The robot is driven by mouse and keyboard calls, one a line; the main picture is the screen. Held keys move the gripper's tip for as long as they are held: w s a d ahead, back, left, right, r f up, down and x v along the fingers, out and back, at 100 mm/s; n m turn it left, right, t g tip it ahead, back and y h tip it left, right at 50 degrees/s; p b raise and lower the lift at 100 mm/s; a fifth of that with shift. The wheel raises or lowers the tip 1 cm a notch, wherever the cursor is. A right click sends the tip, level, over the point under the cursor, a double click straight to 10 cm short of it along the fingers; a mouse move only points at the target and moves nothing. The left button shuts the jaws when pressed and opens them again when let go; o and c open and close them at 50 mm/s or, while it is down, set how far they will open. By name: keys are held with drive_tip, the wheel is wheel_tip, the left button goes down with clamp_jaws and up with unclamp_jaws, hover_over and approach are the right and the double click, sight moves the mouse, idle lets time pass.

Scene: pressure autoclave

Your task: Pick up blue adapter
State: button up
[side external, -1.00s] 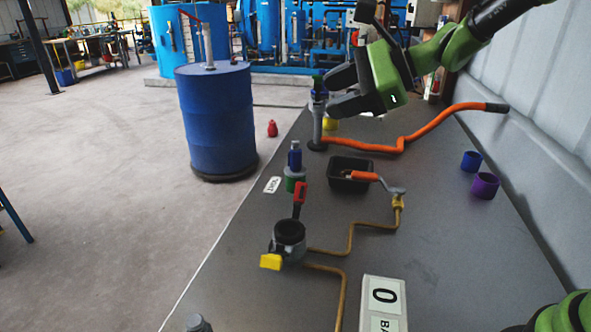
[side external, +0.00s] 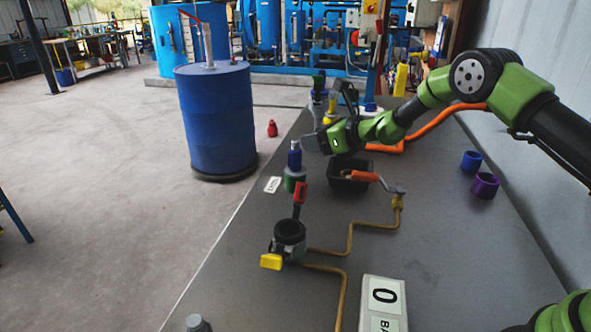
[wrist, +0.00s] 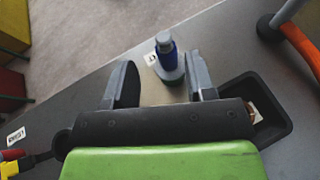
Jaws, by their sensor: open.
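The blue adapter (side external: 295,157) stands upright on a grey disc above a green base (side external: 291,183), left of centre on the grey table. In the wrist view the blue adapter (wrist: 166,52) shows between and slightly beyond the two fingers, nearer the right one. My gripper (side external: 308,144) is level with the adapter's upper part and just to its right. My gripper (wrist: 160,66) is open and empty in the wrist view. Whether a finger touches the adapter cannot be told.
A black bin (side external: 336,184) stands right of the adapter, beneath my wrist. A red-handled valve (side external: 289,236) stands in front. A blue cup (side external: 470,162) and purple cup (side external: 484,186) stand at right.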

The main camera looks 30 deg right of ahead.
sight(298, 141)
drive_tip(key=shift+x, duration=2.65)
drive_tip(key=shift+d, duration=0.15)
clamp_jaws()
